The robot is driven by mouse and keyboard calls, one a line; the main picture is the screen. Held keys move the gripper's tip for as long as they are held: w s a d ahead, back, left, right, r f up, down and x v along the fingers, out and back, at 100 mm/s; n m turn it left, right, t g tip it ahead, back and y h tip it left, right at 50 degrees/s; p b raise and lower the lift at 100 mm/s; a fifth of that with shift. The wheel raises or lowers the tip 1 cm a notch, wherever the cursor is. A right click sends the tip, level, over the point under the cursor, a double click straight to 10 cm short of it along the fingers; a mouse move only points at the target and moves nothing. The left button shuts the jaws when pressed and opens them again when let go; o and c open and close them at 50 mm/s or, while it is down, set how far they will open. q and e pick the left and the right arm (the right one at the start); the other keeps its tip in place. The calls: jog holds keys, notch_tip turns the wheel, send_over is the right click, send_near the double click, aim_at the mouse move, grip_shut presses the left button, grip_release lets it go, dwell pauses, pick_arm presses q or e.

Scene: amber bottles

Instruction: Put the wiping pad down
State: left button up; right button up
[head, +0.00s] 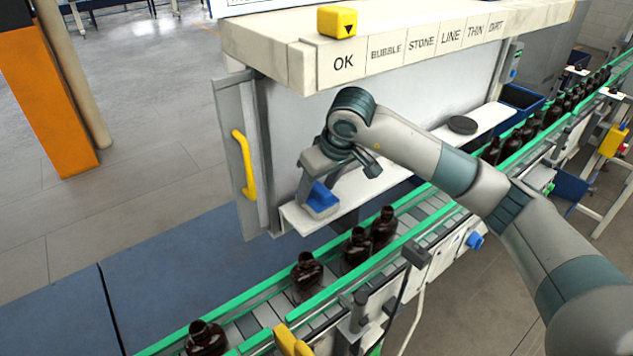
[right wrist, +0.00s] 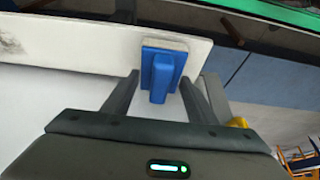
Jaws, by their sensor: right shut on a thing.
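The wiping pad (head: 322,202) has a blue back and handle and a pale underside. It is at the left end of a narrow white shelf (head: 349,207) below the panel. My right gripper (head: 319,184) is above the pad and shut on its handle. In the right wrist view, the pad (right wrist: 164,57) shows at the fingertips of the right gripper (right wrist: 163,86), over or on the white shelf (right wrist: 70,40). I cannot tell whether the pad's underside touches the shelf. My left gripper is not in view.
Amber bottles (head: 307,271) stand on the green-railed conveyor (head: 275,308) in front of the shelf. A black round item (head: 461,125) lies further right on the shelf. A yellow block (head: 337,21) sits above "OK" on the labelled ledge (head: 420,45). A yellow handle (head: 244,165) is at left.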

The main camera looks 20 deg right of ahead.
jog(key=shift+w+f, duration=0.25)
jog(key=shift+f, duration=0.1)
jog(key=o, duration=1.1)
jog(key=shift+c, duration=0.2)
